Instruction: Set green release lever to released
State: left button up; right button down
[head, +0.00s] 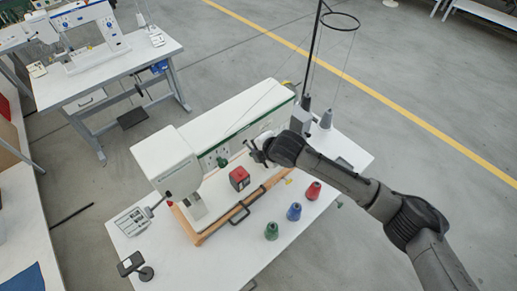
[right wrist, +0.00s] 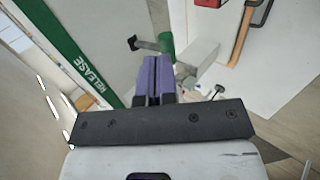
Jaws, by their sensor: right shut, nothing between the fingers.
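The green release lever (head: 221,161) sits on the front of the white press (head: 215,120). In the right wrist view the lever's green knob (right wrist: 166,43) is on a short grey rod, beside a green band lettered RELEASE. My right gripper (head: 255,152) is in front of the press, to the right of the lever in the head view. Its purple fingers (right wrist: 153,62) are shut and empty, with their tips close to the rod and knob. I cannot tell whether they touch. My left gripper is not in view.
A red box (head: 239,178) sits on the wooden-edged bed beside a dark handle (head: 239,213). Green (head: 271,231), blue (head: 294,211) and red (head: 313,190) thread cones stand on the white table. A thread stand (head: 312,60) rises behind my arm.

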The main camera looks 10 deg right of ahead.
dwell(0.3)
jog(key=p+v, duration=0.2)
jog(key=v, duration=1.2)
jog(key=shift+p, duration=0.3)
jog(key=shift+d+r, duration=0.1)
jog(key=shift+w, duration=0.1)
